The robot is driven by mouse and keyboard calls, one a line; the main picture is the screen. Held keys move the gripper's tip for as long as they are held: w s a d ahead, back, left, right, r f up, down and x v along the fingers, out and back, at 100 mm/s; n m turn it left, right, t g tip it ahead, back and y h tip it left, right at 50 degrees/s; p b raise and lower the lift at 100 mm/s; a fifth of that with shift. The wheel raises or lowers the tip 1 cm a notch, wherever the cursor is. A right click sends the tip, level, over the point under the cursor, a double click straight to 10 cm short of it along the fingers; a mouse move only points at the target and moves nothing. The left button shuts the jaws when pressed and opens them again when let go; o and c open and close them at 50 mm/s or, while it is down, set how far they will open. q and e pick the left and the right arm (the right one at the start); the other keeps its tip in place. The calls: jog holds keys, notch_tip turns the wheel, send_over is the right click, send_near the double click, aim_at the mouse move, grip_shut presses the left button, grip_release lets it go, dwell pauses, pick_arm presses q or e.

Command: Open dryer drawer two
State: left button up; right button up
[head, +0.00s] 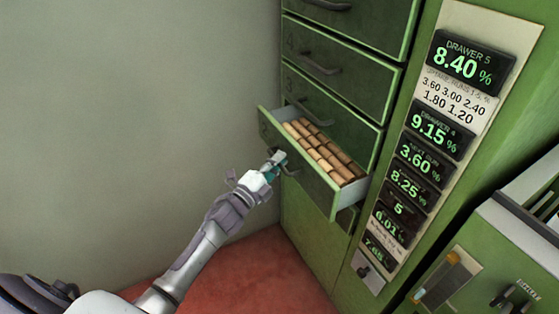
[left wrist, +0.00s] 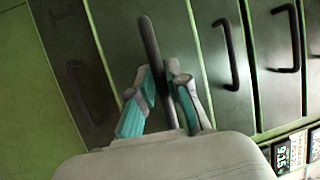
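Dryer drawer two (head: 318,190), green with a dark bar handle (head: 291,172), stands partly pulled out of the cabinet in the head view. Rows of cork stoppers (head: 325,152) lie inside it. My left gripper (head: 277,161) is at the handle, at the drawer's left front. In the left wrist view the handle (left wrist: 149,42) runs between the two teal-padded fingers (left wrist: 162,82), which are closed in on it. The exact contact of the pads is partly hidden. My right gripper is in neither view.
Closed drawers (head: 340,75) with similar handles are stacked above, and another closed front is below. A panel of green displays (head: 466,62) is on the right. A grey wall (head: 140,90) is on the left, with red floor (head: 250,275) below.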

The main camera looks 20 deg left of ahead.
pick_arm(q)
jog(key=shift+o, duration=1.3)
jog(key=v, duration=1.2)
